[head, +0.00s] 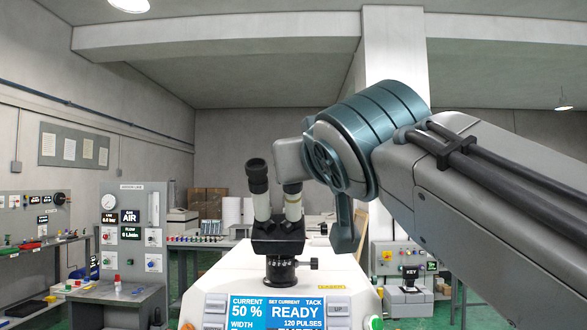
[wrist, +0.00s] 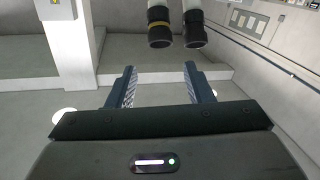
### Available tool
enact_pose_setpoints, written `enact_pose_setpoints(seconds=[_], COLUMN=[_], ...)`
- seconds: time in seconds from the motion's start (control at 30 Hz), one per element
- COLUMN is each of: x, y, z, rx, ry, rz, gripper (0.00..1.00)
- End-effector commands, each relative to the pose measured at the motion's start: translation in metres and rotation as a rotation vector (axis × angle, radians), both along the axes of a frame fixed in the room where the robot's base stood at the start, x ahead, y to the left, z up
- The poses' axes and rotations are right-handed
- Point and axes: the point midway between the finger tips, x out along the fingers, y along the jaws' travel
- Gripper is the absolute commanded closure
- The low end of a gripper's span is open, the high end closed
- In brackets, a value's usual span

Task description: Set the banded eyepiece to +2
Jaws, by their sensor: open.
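The banded eyepiece (wrist: 159,26) is a dark cylinder with a yellow band, at the top of the wrist view. A plain dark eyepiece (wrist: 194,30) is beside it on the right. My gripper (wrist: 160,80) is open and empty; its two fingers are apart, and both eyepieces lie beyond the fingertips in the picture, with no contact seen. In the head view the microscope (head: 278,235) has two pale tubes. The left eyepiece (head: 258,175) shows clearly, while the right one is partly hidden by my arm. The scale marks on the banded eyepiece are not readable.
The white welder console (head: 240,275) below the microscope has a lit blue screen (head: 297,311). A gauge panel (head: 130,225) and benches stand to the left. A key station (head: 408,280) stands to the right. A pillar (head: 394,60) rises behind my arm.

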Motion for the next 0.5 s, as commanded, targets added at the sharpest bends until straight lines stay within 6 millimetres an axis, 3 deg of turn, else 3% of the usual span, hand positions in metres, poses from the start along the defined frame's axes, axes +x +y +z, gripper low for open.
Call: enact_pose_setpoints(seconds=[0.3,0.5], x=[0.067,0.101], y=[0.013,0.019], z=[0.002,0.001], rx=[-0.003,-0.003], ry=[0.006,0.005], rz=[0.0,-0.001], gripper=[0.53,0.53])
